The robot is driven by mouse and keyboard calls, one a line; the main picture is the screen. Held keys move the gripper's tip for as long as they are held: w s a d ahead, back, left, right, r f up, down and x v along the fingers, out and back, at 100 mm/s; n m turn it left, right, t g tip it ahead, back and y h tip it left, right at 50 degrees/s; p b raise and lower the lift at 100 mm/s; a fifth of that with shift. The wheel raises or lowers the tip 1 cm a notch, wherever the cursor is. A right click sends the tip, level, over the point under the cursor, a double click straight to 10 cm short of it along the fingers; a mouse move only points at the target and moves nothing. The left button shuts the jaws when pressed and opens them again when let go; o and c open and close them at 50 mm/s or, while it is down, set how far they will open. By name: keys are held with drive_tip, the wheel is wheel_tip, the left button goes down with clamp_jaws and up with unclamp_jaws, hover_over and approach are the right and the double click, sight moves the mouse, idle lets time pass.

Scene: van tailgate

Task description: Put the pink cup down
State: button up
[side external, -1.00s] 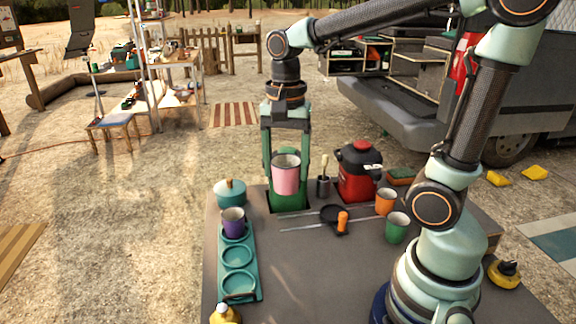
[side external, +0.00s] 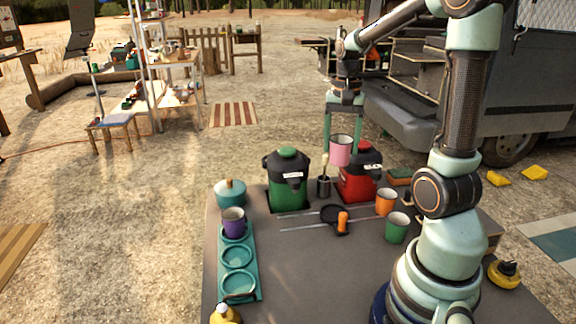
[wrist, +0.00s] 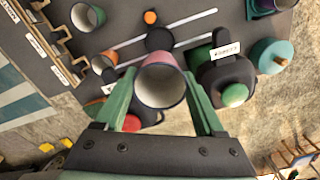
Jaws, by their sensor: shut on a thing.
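The pink cup (side external: 341,151) is upright in my gripper (side external: 341,140), held in the air above the table's far edge. In the side view it overlaps the red dispenser (side external: 356,184). In the wrist view the cup (wrist: 161,82) sits between both green fingers, its white inside facing the camera. My gripper is shut on it. What lies directly under the cup is partly hidden by the cup in the wrist view.
A green dispenser (side external: 287,185) and teal pot (side external: 230,192) stand left. A purple cup (side external: 233,221) sits in a teal holder (side external: 239,257) with empty rings. Orange (side external: 386,203) and green (side external: 397,228) cups stand right.

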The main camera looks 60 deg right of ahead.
sight(339, 157)
wheel_tip(339, 157, down, 16)
drive_tip(key=shift+r, duration=0.1)
idle(0.4)
drive_tip(key=o, duration=1.4)
drive_tip(key=shift+f, duration=0.2)
drive_tip(key=shift+r, duration=0.1)
wheel_tip(339, 157, up, 12)
drive_tip(key=a+r+n+t, duration=0.2)
drive_tip(key=a+r+n, duration=0.1)
drive_tip(key=a, duration=0.4)
drive_tip(key=a+r+n+t, duration=0.1)
drive_tip(key=a+r+n, duration=0.2)
drive_tip(key=a+n, duration=0.3)
drive_tip(key=a+r+n+t, duration=0.2)
drive_tip(key=a+n, duration=0.3)
drive_tip(key=a, duration=0.3)
drive_tip(key=shift+w+a+r+t, duration=0.1)
drive_tip(key=shift+w+r+t, duration=0.15)
drive_tip(key=shift+r, duration=0.3)
